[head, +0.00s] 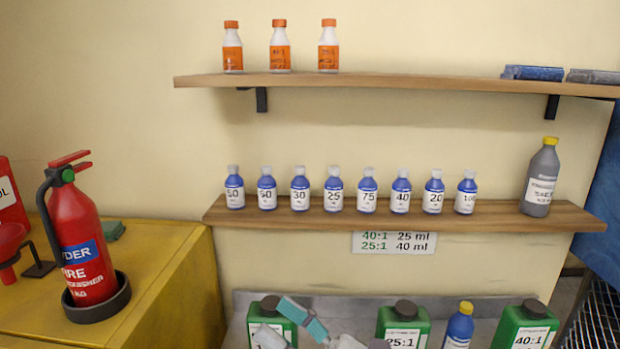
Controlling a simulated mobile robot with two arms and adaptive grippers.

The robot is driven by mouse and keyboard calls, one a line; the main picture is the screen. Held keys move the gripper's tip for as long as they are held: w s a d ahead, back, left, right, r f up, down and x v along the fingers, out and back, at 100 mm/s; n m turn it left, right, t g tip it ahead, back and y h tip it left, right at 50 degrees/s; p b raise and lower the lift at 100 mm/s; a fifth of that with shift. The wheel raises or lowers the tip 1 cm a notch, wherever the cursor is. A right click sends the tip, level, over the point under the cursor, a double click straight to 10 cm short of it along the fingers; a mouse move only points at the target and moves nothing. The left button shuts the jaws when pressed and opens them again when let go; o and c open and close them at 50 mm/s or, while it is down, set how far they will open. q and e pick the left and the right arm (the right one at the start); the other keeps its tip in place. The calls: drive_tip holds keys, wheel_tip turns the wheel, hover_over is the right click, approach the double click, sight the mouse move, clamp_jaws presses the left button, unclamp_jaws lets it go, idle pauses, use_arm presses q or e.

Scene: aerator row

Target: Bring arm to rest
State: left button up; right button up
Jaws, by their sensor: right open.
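My right gripper (285,322) is at the bottom edge of the head view, left of centre. It is open, with its grey and teal fingers pointing up and left. It overlaps a green jug (265,309) in the picture and hides part of its label. I cannot tell whether it touches the jug. Nothing shows between its fingers. The rest of the right arm is mostly cut off by the frame. My left gripper is not in view.
Green jugs marked 25:1 (404,324) and 40:1 (526,326) and a blue bottle (458,327) stand nearby. Several small blue bottles line the lower shelf (300,219). A fire extinguisher (84,240) stands on a yellow cabinet (165,262) at left.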

drive_tip(key=w+d+f+m+t+h, duration=0.4)
drive_tip(key=d+m+h, duration=0.45)
drive_tip(key=m, duration=0.55)
drive_tip(key=w+d+f+m+t+h, duration=0.2)
drive_tip(key=d+f+m+t+h, duration=0.2)
drive_tip(key=d+m+t+h, duration=0.65)
drive_tip(key=s+d+f+m+g+h, duration=0.2)
drive_tip(key=s+f+m+g, duration=0.1)
drive_tip(key=f+m+g, duration=0.7)
drive_tip(key=s+d+f+m+g, duration=0.2)
drive_tip(key=s+f+m+g, duration=0.4)
drive_tip(key=s, duration=0.4)
drive_tip(key=s+d+f+m+g, duration=0.1)
drive_tip(key=s+f+m+g, duration=0.3)
drive_tip(key=s+f, duration=0.55)
drive_tip(key=s+f+g+b, duration=0.1)
drive_tip(key=s+f+b, duration=0.15)
drive_tip(key=f, duration=1.45)
drive_tip(key=s+f+g+b, duration=0.15)
drive_tip(key=f+b, duration=0.25)
drive_tip(key=f, duration=1.3)
drive_tip(key=s+d+f+b, duration=0.3)
drive_tip(key=s+f+b, duration=0.1)
drive_tip(key=s+f, duration=1.1)
wheel_tip(320, 180, down, 4)
drive_tip(key=shift+s+r, duration=0.25)
drive_tip(key=shift+s, duration=0.15)
